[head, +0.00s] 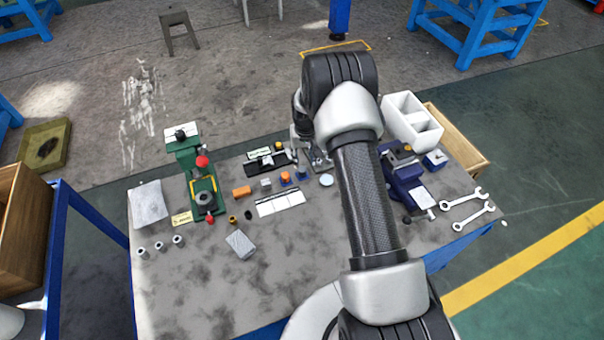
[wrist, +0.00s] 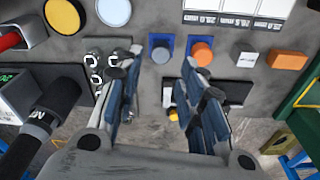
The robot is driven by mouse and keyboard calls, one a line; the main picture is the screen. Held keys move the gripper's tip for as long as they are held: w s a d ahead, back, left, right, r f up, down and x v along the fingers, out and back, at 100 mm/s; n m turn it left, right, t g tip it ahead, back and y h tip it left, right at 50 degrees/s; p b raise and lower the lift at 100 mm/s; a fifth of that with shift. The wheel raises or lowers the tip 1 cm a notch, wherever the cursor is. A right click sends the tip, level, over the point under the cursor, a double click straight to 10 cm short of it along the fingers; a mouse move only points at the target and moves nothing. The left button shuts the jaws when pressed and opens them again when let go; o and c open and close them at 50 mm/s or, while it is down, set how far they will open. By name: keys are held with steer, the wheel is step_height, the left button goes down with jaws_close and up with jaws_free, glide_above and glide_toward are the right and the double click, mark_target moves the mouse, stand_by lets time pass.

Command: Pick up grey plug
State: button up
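The grey plug (wrist: 160,53) is a small round grey piece in a square blue holder (wrist: 153,38), in the upper middle of the wrist view. In the head view its blue holder (head: 301,174) is small, just left of my arm. My gripper (wrist: 159,62) is open, its two fingers apart on either side of the plug's line in the picture. Nothing shows between the fingertips. I cannot tell how high they are above the plug. In the head view the gripper is largely hidden by my arm.
An orange plug (wrist: 202,52) in a like blue holder stands close beside. A grey block (wrist: 246,59) and an orange block (wrist: 287,60) lie further right. A pale disc (wrist: 113,11) is at the upper left. A green press (head: 205,185) and a blue vise (head: 405,180) stand on the table.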

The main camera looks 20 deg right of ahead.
mark_target(302, 169)
steer(key=f, duration=0.2)
steer(key=w+f+b, duration=0.1)
steer(key=f, duration=0.2)
steer(key=f+b, duration=0.1)
steer(key=f, duration=0.2)
steer(key=shift+w+f, duration=0.25)
steer(key=shift+c, duration=0.2)
jaws_close()
